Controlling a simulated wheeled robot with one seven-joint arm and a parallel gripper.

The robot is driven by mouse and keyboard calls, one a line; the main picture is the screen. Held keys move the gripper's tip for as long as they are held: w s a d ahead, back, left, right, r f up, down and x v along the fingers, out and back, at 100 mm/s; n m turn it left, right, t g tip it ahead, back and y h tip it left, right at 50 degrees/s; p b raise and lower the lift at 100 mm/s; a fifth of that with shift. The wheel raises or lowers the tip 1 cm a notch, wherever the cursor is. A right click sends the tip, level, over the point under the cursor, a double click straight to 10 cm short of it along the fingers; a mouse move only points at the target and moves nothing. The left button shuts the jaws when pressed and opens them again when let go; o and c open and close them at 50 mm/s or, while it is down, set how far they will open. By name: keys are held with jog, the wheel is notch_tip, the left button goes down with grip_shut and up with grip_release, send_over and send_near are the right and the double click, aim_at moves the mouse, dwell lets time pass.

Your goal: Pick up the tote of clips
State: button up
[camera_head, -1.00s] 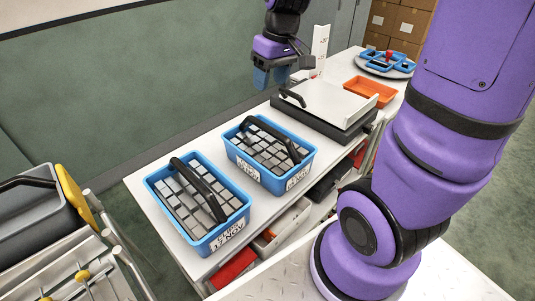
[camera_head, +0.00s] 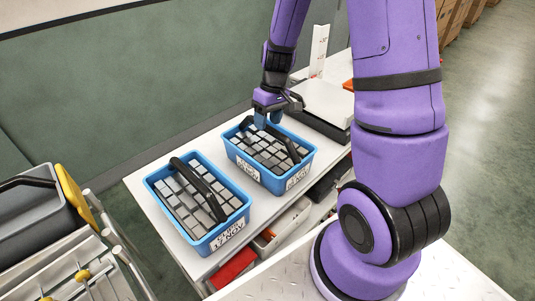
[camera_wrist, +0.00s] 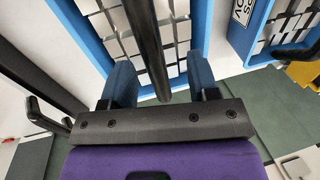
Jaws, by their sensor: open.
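Two blue totes of small grey pieces, each with a black arched handle and a white label, stand on the white table. The nearer tote (camera_head: 165,196) is at the left, its label reading about "17 NOV". The farther tote (camera_head: 238,156) is to its right. I cannot read which tote holds clips. My gripper (camera_head: 267,121) is open at the back end of the farther tote's handle (camera_head: 291,149). In the wrist view, the blue fingers of my gripper (camera_wrist: 160,82) stand either side of that handle (camera_wrist: 148,45); contact is unclear.
The nearer tote also shows at the wrist view's upper right (camera_wrist: 244,42). A scale (camera_head: 318,106) stands behind the farther tote. A grey bin with a yellow part (camera_head: 74,192) stands at far left. Bins sit on the shelf below.

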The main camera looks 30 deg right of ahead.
aim_at(267, 130)
jog(key=f, duration=0.4)
jog(key=shift+w+a+f, duration=0.1)
jog(key=shift+w+f, duration=0.05)
jog(key=shift+w, duration=0.05)
jog(key=shift+a+f, duration=0.1)
jog(key=shift+f, duration=0.45)
jog(key=shift+c, duration=0.5)
grip_shut()
dwell(0.4)
